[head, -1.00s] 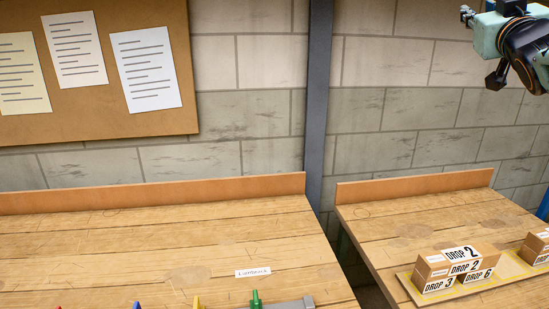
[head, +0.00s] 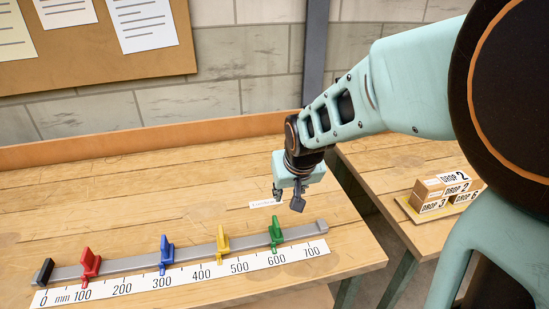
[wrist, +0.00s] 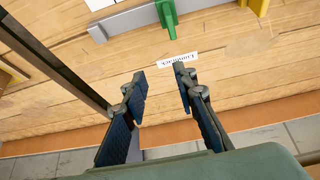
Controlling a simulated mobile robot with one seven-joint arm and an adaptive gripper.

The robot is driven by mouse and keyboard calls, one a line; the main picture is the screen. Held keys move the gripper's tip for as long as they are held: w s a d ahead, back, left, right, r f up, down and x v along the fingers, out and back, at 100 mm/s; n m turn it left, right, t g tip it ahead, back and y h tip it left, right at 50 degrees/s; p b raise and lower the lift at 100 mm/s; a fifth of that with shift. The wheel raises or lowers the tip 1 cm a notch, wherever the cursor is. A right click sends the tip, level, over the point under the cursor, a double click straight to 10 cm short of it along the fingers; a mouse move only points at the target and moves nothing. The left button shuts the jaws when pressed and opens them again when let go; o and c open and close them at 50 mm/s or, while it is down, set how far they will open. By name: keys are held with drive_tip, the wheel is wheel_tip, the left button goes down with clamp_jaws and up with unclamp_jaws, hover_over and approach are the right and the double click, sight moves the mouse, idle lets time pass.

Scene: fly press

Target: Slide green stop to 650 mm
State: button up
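The green stop (head: 276,232) stands on the grey rail (head: 190,252), with its lower end near the 600 mark of the white scale (head: 200,273). It is the rightmost stop. In the wrist view the green stop (wrist: 167,18) is at the top, ahead of the fingers. My gripper (head: 288,200) is over the bench behind the rail, near the green stop and apart from it. In the wrist view its two fingers (wrist: 160,82) are spread with nothing between them.
Yellow (head: 222,242), blue (head: 166,254) and red (head: 90,262) stops stand left of the green one. The rail right of green is clear up to its end. A paper label (head: 262,204) lies behind. Labelled boxes (head: 447,187) stand on the right bench.

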sight(277, 222)
drive_tip(key=shift+g, duration=0.6)
drive_tip(key=a+f, duration=0.1)
drive_tip(key=f, duration=0.3)
drive_tip(key=a+f, duration=0.1)
drive_tip(key=f, duration=0.3)
drive_tip(key=a+f, duration=0.1)
drive_tip(key=f, duration=0.3)
drive_tip(key=shift+w+f, duration=0.2)
drive_tip(key=shift+w, duration=0.05)
clamp_jaws()
drive_tip(key=shift+d+b, duration=0.1)
drive_tip(key=shift+b, duration=0.2)
